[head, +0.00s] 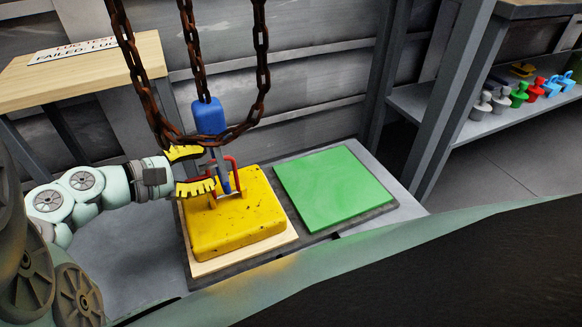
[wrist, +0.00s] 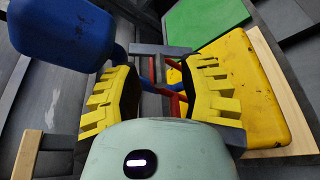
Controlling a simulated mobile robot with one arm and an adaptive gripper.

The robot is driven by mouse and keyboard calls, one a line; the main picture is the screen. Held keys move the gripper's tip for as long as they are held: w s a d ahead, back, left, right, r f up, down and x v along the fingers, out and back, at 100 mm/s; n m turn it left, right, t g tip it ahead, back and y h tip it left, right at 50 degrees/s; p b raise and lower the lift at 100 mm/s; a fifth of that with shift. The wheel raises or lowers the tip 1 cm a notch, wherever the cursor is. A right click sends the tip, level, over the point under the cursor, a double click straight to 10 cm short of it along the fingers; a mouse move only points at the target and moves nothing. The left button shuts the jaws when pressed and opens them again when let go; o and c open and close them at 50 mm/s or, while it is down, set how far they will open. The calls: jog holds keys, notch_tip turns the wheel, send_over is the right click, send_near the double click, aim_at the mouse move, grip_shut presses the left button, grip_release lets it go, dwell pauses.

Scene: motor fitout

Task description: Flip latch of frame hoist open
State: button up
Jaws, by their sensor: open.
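The frame hoist hangs on rusty chains and ends in a blue hook block (head: 208,117), also seen in the wrist view (wrist: 60,28). Its blue hook (head: 225,182) reaches down to a red handle (head: 233,163) on a yellow block (head: 240,220). What looks like the latch, a grey bar (wrist: 160,49), crosses near the hook in the wrist view. My gripper (head: 192,170) is open, its yellow fingers apart beside the hook and handle. In the wrist view, the hook and red handle show between and beyond the fingers (wrist: 158,85). Whether a finger touches the latch I cannot tell.
The yellow block sits on a wooden board (head: 270,245) beside a green square pad (head: 333,187). A wooden table with a sign (head: 75,50) stands at the left. A shelf (head: 425,105) with several coloured parts is at the right. Chain loops hang close above my gripper.

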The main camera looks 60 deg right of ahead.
jog(key=shift+s+d+f, duration=0.1)
jog(key=shift+s+d, duration=0.05)
jog(key=shift+d, duration=0.25)
jog(key=shift+o, duration=0.3)
grip_shut()
